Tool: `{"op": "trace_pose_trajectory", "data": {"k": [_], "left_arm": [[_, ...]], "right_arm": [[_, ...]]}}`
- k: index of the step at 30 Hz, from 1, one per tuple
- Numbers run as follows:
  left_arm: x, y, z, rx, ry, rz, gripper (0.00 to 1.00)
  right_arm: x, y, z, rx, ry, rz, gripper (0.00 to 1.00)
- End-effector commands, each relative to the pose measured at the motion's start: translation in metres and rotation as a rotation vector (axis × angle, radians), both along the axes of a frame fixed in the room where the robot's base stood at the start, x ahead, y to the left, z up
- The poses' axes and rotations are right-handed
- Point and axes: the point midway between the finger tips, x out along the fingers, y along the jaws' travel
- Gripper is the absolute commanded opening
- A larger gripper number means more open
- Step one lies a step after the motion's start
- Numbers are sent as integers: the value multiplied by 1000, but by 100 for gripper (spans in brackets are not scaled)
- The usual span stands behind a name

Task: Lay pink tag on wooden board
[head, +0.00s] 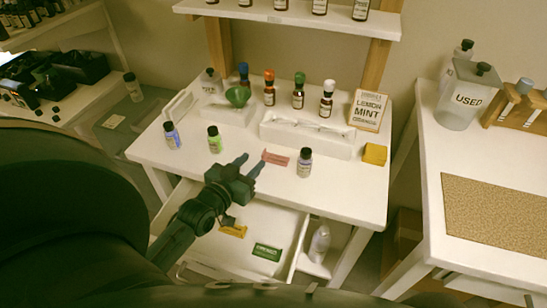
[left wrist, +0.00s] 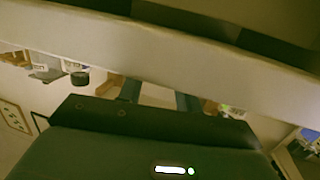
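The pink tag (head: 275,158) lies flat on the white table, just right of my left gripper's fingertips. My left gripper (head: 251,163) is over the table's front part, fingers spread apart with nothing seen between them. The fingers also show in the left wrist view (left wrist: 160,97), apart, below a broad pale bar; no tag can be made out there. A tan speckled board (head: 495,213) lies on the right-hand table; I cannot tell whether it is wood or cork. My right gripper is not in view.
A blue-labelled bottle (head: 172,136), a green bottle (head: 214,140) and a lilac bottle (head: 305,163) stand near the tag. An open drawer (head: 285,225) below holds a yellow tag (head: 233,230) and a green tag (head: 267,251). A "USED" container (head: 467,97) stands behind the board.

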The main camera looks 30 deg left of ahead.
Motion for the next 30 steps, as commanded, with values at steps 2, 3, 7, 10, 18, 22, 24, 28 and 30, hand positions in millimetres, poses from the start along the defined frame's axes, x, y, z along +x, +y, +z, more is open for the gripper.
{"op": "trace_pose_trajectory", "data": {"k": [2, 3, 7, 10, 18, 22, 24, 28, 30], "left_arm": [[9, 0, -1, 1, -2, 0, 34], [12, 0, -2, 1, -1, 0, 34], [19, 0, -1, 2, -2, -1, 34], [33, -2, -1, 2, -3, -1, 34], [65, -3, -5, 3, -1, -1, 34], [67, -3, -5, 4, 0, -2, 34], [67, -3, -5, 4, 0, -2, 34], [67, -3, -5, 4, 0, -2, 28], [67, -3, -5, 4, 0, -2, 22]], "right_arm": [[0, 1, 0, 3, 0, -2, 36], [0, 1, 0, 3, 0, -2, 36], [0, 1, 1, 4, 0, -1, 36], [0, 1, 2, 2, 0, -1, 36], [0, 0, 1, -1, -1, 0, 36], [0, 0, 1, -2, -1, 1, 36], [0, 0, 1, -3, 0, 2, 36], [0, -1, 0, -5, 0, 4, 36], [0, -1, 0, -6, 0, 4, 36]]}}
